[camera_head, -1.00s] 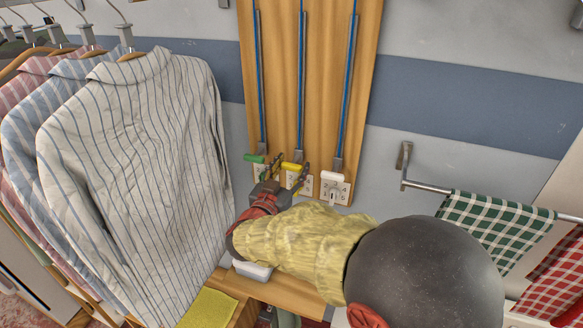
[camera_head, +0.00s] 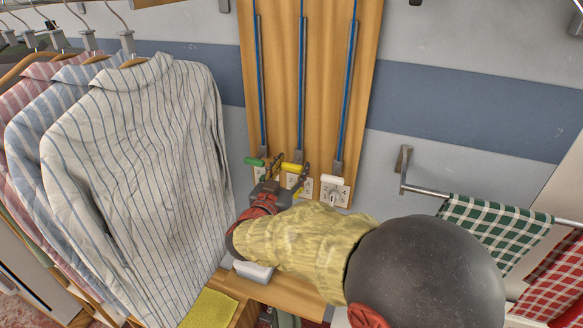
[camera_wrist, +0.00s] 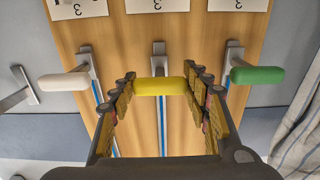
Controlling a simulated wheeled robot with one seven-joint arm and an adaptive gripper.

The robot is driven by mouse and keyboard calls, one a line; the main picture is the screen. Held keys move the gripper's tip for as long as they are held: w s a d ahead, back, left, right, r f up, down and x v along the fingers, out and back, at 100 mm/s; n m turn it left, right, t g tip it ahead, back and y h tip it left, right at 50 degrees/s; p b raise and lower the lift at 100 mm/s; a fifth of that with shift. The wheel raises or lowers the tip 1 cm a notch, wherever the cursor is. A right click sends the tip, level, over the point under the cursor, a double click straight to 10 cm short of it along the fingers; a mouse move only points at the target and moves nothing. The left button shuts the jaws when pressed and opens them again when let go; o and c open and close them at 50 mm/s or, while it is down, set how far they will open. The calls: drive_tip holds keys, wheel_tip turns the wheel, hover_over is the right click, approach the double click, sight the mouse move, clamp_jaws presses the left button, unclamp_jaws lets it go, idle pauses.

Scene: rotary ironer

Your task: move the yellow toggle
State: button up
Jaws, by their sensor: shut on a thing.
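The yellow toggle (camera_head: 291,168) is the middle one of three toggles on a wooden board. It also shows in the wrist view (camera_wrist: 160,86), a rounded yellow bar at the end of a grey metal lever. My gripper (camera_head: 284,170) is at the yellow toggle. In the wrist view my gripper (camera_wrist: 160,90) has one finger at each end of the yellow bar, shut on it. The green toggle (camera_head: 255,161) is left of it in the head view, and the white toggle (camera_head: 332,178) is right of it. My arm and gripper partly hide the lower board.
Blue rods (camera_head: 301,80) run up the wooden board (camera_head: 280,60) above the toggles. Striped shirts (camera_head: 140,170) hang close on the left. A towel rail (camera_head: 425,187) with checked cloths is on the right. A wooden shelf (camera_head: 290,292) lies below my arm.

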wheel_tip(320, 180, up, 34)
drive_tip(key=p, duration=2.3)
drive_tip(key=shift+f+p, duration=0.2)
drive_tip(key=shift+p, duration=0.2)
drive_tip(key=shift+r, duration=0.15)
drive_tip(key=o, duration=1.7)
drive_tip(key=shift+f, duration=0.2)
drive_tip(key=v, duration=1.2)
drive_tip(key=shift+a+f, duration=0.1)
drive_tip(key=shift+f, duration=0.05)
